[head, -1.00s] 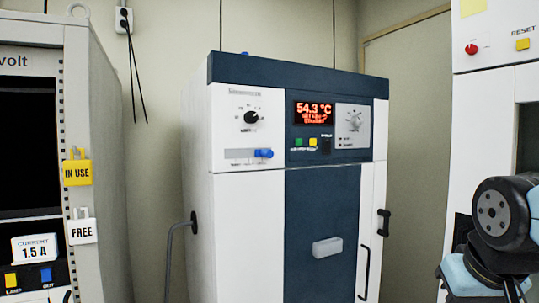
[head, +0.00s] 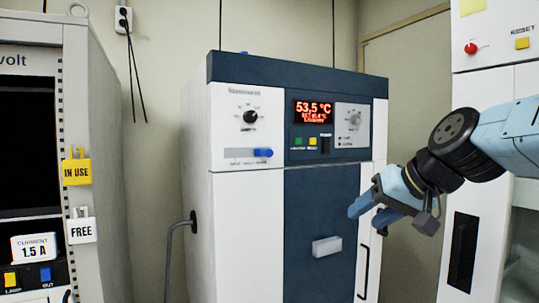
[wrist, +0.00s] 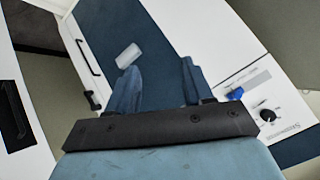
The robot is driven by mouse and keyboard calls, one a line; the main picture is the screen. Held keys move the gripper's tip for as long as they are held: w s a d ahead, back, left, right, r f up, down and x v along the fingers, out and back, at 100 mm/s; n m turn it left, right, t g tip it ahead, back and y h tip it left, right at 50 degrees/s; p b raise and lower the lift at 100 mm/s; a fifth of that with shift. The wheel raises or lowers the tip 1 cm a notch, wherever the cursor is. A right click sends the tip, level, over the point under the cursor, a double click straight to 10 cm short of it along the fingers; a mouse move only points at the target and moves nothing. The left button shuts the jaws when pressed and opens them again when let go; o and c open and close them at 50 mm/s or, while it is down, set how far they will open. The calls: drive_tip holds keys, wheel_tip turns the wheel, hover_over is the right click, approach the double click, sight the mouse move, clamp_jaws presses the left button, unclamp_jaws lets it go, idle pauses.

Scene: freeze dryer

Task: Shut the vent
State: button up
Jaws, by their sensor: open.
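The freeze dryer (head: 245,240) is a tall white and dark blue cabinet in the middle of the head view. A blue slider knob (head: 263,153) sits at the right end of a grey horizontal slot (head: 237,154) on its upper left panel; its label is too small to read. The knob also shows in the wrist view (wrist: 235,94), right of the fingers. My gripper (head: 369,213) is open and empty, in front of the cabinet's right side, lower than the knob and well to its right. It also shows in the wrist view (wrist: 158,68).
A round black dial (head: 251,117), a red display (head: 315,111) and small buttons are above or beside the slot. A pale block-shaped handle (head: 327,247) juts from the blue door. A grey cabinet with tags stands left, a white unit (head: 492,85) right.

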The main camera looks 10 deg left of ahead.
sight(271, 153)
drive_tip(key=w+a+r+t+y, duration=0.2)
drive_tip(key=w+a+r+y, duration=0.3)
drive_tip(key=w+a+r, duration=0.7)
drive_tip(key=shift+m, duration=0.3)
drive_tip(key=x, duration=0.8)
drive_tip(key=r+x, duration=0.1)
drive_tip(key=x, duration=0.4)
drive_tip(key=shift+s+a+r, duration=0.1)
drive_tip(key=shift+s+a, duration=0.05)
drive_tip(key=shift+a, duration=0.3)
clamp_jaws()
